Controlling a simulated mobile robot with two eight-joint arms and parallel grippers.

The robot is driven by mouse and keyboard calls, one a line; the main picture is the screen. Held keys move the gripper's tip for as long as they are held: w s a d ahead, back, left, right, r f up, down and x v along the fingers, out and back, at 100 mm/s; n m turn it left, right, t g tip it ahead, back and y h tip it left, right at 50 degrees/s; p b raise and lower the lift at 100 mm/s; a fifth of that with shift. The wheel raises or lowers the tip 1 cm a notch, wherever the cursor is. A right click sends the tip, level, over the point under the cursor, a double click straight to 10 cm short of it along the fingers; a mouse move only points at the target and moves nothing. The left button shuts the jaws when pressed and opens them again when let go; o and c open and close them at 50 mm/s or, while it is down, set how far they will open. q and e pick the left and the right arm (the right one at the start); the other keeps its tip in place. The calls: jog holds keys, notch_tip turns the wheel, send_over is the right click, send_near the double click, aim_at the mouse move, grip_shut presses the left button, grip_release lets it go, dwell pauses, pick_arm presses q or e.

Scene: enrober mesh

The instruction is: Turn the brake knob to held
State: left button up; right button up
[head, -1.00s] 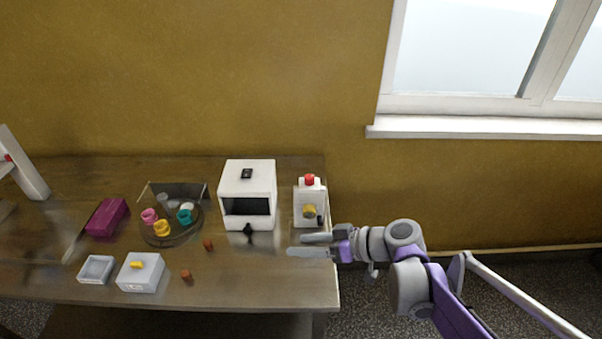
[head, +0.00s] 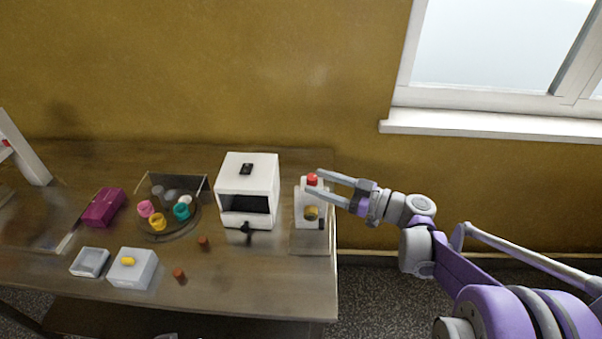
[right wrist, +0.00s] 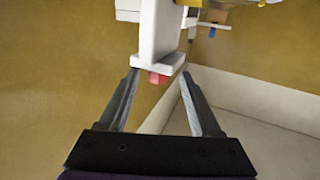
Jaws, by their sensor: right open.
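Another small yellow knob (head: 127,261) sits on a grey box (head: 133,273) at the front left; I cannot tell which knob is the brake knob. My right gripper (head: 327,187) is open and empty at the upper right of the white unit. In the right wrist view the red button (right wrist: 157,78) shows between or just beyond the open fingertips (right wrist: 159,74), and contact cannot be told. My left gripper is not in view.
A white machine (head: 250,170) with a dark opening stands left of the unit. Farther left are a round tray (head: 180,234) with coloured cups, a magenta box (head: 103,207) and a grey dish (head: 90,262). The table's right edge lies just beside the unit.

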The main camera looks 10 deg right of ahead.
jog(key=x, duration=0.6)
jog(key=shift+d, duration=0.1)
grip_shut()
